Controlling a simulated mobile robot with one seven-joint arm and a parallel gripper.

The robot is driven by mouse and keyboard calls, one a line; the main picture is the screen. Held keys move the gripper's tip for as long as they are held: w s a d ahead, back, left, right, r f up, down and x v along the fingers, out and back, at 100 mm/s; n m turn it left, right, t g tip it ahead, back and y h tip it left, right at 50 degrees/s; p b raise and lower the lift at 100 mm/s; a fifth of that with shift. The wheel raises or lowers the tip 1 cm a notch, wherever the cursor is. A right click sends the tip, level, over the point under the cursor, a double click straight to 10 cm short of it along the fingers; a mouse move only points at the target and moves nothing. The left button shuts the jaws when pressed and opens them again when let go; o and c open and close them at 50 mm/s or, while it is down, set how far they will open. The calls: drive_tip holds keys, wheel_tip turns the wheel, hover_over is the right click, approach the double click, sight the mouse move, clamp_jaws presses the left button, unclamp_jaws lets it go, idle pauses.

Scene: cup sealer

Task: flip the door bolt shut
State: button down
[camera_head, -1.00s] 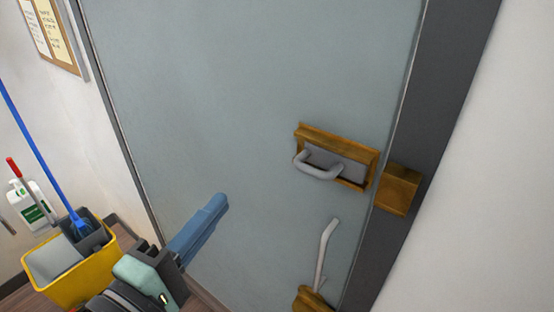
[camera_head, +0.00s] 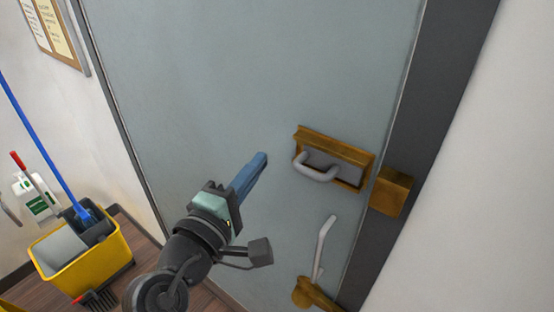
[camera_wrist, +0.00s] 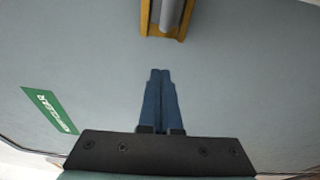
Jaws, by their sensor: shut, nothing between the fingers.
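The door bolt is a brass-coloured housing (camera_head: 352,150) with a grey plate and a grey curved handle (camera_head: 315,172), on the right side of the grey-green door (camera_head: 230,70). A separate brass block (camera_head: 390,191) sits on the dark frame just right of it. My gripper (camera_head: 262,158) has blue fingers, shut and empty, left of the bolt handle and apart from it. In the wrist view the closed fingertips (camera_wrist: 160,74) point toward the brass housing (camera_wrist: 146,22) and grey handle (camera_wrist: 171,14) at the top edge, with a gap between.
A grey lever handle (camera_head: 324,243) on a brass base (camera_head: 312,293) is below the bolt. A yellow mop bucket (camera_head: 75,262) with a blue-handled mop stands at the left. A green sign (camera_wrist: 50,110) is on the door in the wrist view. The door around my gripper is clear.

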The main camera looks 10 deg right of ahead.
sight(314, 179)
drive_tip(key=d, duration=0.1)
drive_tip(key=s+d, duration=0.1)
drive_tip(key=d+p, duration=0.1)
drive_tip(key=shift+s+d, duration=0.15)
drive_tip(key=shift+s, duration=0.1)
drive_tip(key=s+d+p, duration=0.1)
drive_tip(key=s+d, duration=0.3)
drive_tip(key=shift+d+r, duration=0.1)
idle(0.5)
